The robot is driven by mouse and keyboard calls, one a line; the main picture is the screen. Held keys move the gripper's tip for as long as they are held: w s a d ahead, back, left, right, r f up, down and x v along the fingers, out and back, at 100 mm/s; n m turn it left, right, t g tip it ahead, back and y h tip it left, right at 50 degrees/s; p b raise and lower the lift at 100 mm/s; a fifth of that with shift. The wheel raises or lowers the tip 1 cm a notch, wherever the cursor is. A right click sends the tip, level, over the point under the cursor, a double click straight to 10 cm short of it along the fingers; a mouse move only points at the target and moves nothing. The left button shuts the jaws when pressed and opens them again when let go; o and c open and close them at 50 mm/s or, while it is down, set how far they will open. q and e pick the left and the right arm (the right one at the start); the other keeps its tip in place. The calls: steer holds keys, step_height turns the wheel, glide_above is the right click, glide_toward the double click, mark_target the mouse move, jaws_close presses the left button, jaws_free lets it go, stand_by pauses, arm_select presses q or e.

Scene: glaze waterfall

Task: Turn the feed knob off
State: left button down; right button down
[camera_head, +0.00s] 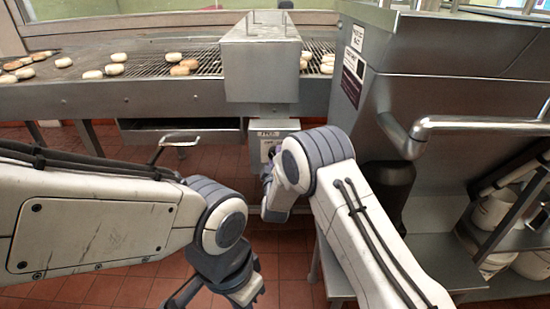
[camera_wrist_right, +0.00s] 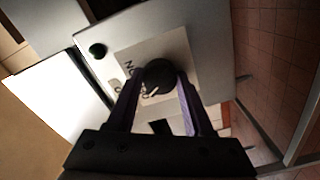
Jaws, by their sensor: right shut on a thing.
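The feed knob (camera_wrist_right: 160,76) is round and black, on a pale label plate on the face of a grey control box (camera_wrist_right: 205,35). A white mark shows near its lower edge; I cannot tell its setting for sure. My right gripper (camera_wrist_right: 158,88) has a finger on each side of the knob and is shut on it. In the head view the control box (camera_head: 271,127) hangs under the metal hood, and my right gripper (camera_head: 268,168) is at its front, with the knob mostly hidden. My left gripper (camera_head: 215,294) is low, partly cut off by the bottom edge.
A small dark button (camera_wrist_right: 97,50) sits on the box near the label. A conveyor (camera_head: 150,65) with several doughnuts runs behind, under a metal hood (camera_head: 262,65). A steel machine with a thick handle (camera_head: 470,126) stands close on the right. Red tiled floor lies below.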

steer(key=shift+c, duration=1.5)
jaws_free()
steer(key=shift+s, duration=0.1)
steer(key=s+p, duration=0.1)
steer(key=s, duration=0.9)
steer(key=shift+s+p, duration=0.15)
steer(key=shift+p, duration=0.2)
